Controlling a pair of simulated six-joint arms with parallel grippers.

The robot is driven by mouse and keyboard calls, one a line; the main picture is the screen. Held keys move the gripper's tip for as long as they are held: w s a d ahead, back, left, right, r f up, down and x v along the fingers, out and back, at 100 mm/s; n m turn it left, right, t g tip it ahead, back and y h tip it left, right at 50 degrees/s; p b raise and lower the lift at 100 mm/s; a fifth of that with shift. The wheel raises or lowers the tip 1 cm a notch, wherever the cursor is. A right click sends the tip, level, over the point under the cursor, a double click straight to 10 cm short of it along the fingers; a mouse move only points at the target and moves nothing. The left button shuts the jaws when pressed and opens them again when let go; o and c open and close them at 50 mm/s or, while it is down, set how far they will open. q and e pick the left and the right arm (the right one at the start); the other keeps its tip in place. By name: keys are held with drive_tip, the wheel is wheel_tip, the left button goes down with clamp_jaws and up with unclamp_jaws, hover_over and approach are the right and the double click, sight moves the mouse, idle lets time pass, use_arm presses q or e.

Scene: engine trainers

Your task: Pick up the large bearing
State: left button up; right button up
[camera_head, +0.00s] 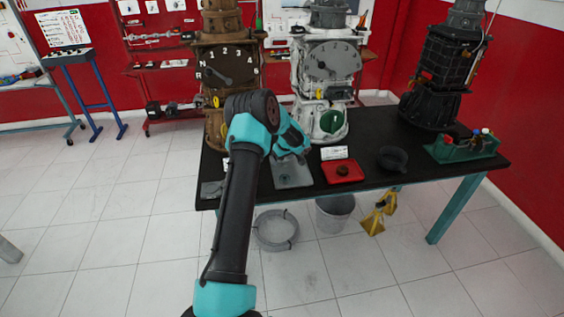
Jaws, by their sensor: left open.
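A small dark round part (343,170) lies on a red tray (357,176) on the black table. Another small dark round part (283,180) lies on a grey tray (303,180) to its left. I cannot tell which of these, if either, is the large bearing. My left gripper (293,155) is above the back of the grey tray, partly hidden behind my own wrist. It is open, and I see nothing held in it. My right gripper is not in view.
A brown engine trainer (223,60), a white one (327,65) and a black one (437,70) stand along the table's back. A black bowl (392,159) and a green caddy (460,149) are at right. A grey ring (276,230) and bucket (335,213) are under the table.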

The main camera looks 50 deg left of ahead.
use_arm(q)
drive_tip(key=shift+c, duration=0.3)
drive_tip(key=c, duration=0.8)
drive_tip(key=shift+r, duration=1.5)
drive_tip(key=shift+s+r, duration=0.1)
drive_tip(key=shift+r, duration=0.2)
drive_tip(key=s+d, duration=0.3)
drive_tip(key=d, duration=0.1)
drive_tip(key=s+d+r, duration=0.1)
drive_tip(key=s+d, duration=0.6)
drive_tip(key=d, duration=0.1)
drive_tip(key=shift+s+r, duration=0.15)
